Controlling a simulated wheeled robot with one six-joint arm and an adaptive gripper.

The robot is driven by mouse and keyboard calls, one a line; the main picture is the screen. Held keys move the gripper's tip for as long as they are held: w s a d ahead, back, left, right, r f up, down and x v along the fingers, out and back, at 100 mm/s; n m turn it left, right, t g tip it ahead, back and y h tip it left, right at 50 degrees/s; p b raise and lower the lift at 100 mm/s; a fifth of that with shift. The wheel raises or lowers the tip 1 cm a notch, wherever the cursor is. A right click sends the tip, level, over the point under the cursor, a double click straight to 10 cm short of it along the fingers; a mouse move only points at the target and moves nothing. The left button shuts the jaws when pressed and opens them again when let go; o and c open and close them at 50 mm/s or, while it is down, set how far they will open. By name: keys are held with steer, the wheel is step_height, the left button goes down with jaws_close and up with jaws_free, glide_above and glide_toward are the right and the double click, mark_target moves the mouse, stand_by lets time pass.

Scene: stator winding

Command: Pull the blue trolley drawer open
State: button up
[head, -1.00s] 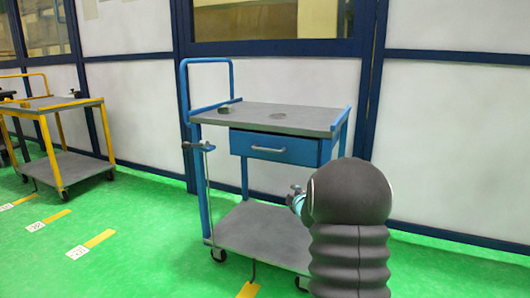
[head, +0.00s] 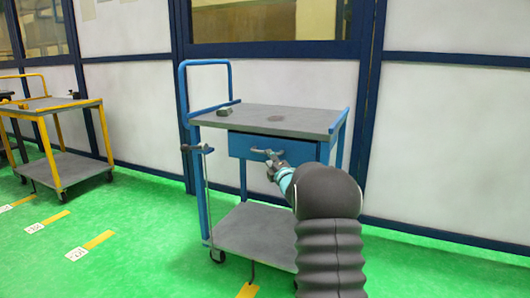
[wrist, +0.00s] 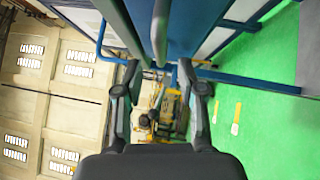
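The blue trolley (head: 206,165) stands ahead with a grey top. Its blue drawer (head: 240,145) sits under the top's front edge and looks shut. The drawer's grey bar handle (head: 258,151) is on its front, partly covered by my gripper (head: 272,160). My gripper is at the right part of the handle. In the wrist view, my gripper (wrist: 160,72) has its two fingers apart, and a grey bar, seemingly the handle (wrist: 158,32), lies between their tips. Whether a finger touches it I cannot tell.
A small grey object (head: 224,112) and a dark round mark (head: 274,119) are on the trolley top. A yellow trolley (head: 52,105) stands at the left. Green floor (head: 130,220) in front is clear. A white-panelled wall (head: 440,140) is behind.

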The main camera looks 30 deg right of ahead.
steer(key=shift+w+d+r+p, duration=0.1)
steer(key=shift+w+r+p, duration=0.05)
steer(key=shift+w, duration=0.75)
steer(key=shift+w+d+r+p, duration=0.1)
steer(key=shift+w+p, duration=0.05)
steer(key=shift+w, duration=0.75)
steer(key=shift+w+r+p, duration=0.15)
steer(key=shift+w, duration=0.75)
jaws_close()
